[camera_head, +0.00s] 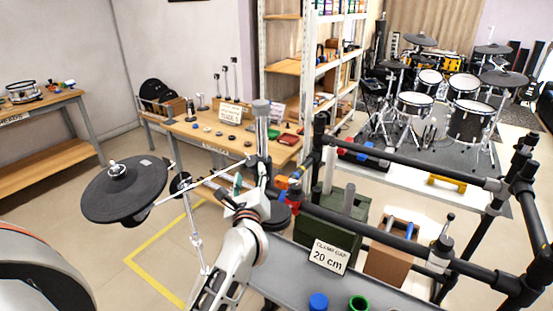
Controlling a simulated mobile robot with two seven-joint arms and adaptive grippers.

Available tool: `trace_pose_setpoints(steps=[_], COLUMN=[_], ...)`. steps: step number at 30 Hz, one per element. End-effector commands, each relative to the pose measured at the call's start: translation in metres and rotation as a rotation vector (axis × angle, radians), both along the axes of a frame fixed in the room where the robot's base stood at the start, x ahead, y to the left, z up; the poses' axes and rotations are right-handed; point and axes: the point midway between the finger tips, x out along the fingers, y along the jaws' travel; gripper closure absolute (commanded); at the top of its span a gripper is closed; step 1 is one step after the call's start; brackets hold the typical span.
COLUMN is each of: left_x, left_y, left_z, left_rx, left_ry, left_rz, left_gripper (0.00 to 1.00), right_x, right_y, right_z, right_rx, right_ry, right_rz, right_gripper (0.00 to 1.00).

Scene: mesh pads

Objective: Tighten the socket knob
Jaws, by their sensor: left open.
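My left gripper (248,188) is open near the middle of the view, beside the grey upright post (262,125) and its dark clamp. A small red and orange part (291,194) sits just right of the gripper, at the left end of the black tube rack (375,225). I cannot tell for sure which part is the socket knob; the gripper and arm hide some of this area. No contact between the gripper and a knob can be made out. A black cymbal pad (125,195) stands on a chrome stand to the left. My right gripper is not in view.
A green bin (345,212) and brown box (391,262) stand by the rack. A wooden table (215,132) with small parts is behind.

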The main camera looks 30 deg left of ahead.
Motion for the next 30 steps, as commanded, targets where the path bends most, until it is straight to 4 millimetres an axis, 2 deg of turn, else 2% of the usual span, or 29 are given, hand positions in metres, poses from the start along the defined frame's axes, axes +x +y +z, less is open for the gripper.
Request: trace_pose_setpoints(steps=[5, 12, 18, 29, 30], left_x=[0.012, 0.044, 0.064, 0.069, 0.069], left_y=[0.006, 0.024, 0.036, 0.039, 0.039], left_z=[0.000, 0.001, 0.000, -0.001, -0.001], left_rx=[-0.032, -0.028, -0.026, -0.026, -0.026], left_ry=[-0.006, -0.006, -0.005, -0.004, -0.004], left_rz=[-0.001, 0.000, 0.000, -0.002, -0.002], left_gripper=[0.55, 0.55, 0.55, 0.55, 0.60], right_x=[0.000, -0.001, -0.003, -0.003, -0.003], right_y=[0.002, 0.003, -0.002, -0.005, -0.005], right_z=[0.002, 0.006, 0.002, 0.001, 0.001], right_rx=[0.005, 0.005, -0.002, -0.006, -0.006], right_ry=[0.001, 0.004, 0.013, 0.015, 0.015], right_rz=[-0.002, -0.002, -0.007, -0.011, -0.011], right_gripper=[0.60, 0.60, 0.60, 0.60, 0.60])
